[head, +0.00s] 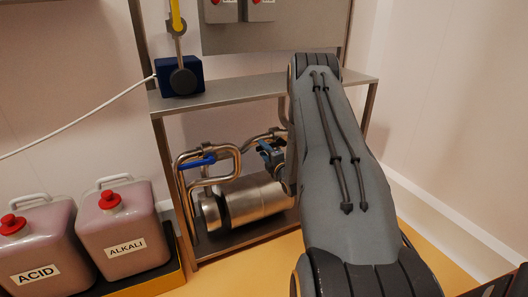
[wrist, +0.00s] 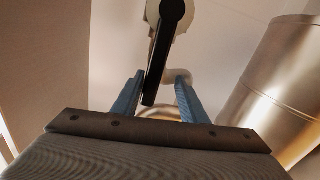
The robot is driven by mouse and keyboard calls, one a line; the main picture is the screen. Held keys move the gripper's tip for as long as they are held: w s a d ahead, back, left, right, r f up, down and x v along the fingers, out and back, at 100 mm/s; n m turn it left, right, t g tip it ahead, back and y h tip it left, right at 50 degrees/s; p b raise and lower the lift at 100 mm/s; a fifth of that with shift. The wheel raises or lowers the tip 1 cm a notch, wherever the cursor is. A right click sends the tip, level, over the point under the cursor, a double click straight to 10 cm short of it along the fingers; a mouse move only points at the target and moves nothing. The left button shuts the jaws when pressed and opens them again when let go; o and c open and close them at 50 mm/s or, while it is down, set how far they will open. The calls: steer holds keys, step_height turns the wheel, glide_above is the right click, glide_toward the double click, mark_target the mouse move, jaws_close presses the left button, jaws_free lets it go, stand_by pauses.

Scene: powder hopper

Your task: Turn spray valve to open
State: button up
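In the wrist view a dark lever handle (wrist: 166,45) hangs from a pale valve body (wrist: 153,12), its free end low between my fingers. I cannot tell for certain that it is the spray valve's. My gripper (wrist: 161,76) has two blue fingers set apart. The lever's end lies near the left finger; whether they touch is unclear. In the head view my gripper (head: 268,152) is at the pipework above the steel cylinder, partly hidden by my arm. A blue lever handle (head: 196,161) sits on the pipe left of it, apart from my gripper.
The steel cylinder (head: 248,200) lies low in the metal frame; a steel cylindrical surface (wrist: 283,75) fills the wrist view's right. Bent pipes (head: 232,150) and a shelf (head: 225,94) surround my gripper. ACID (head: 38,248) and ALKALI (head: 122,228) containers stand at left.

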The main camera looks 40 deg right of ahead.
steer(key=shift+f, duration=0.1)
steer(key=s+a, duration=0.1)
steer(key=s, duration=0.6)
steer(key=shift+s+p, duration=0.4)
steer(key=shift+a, duration=0.1)
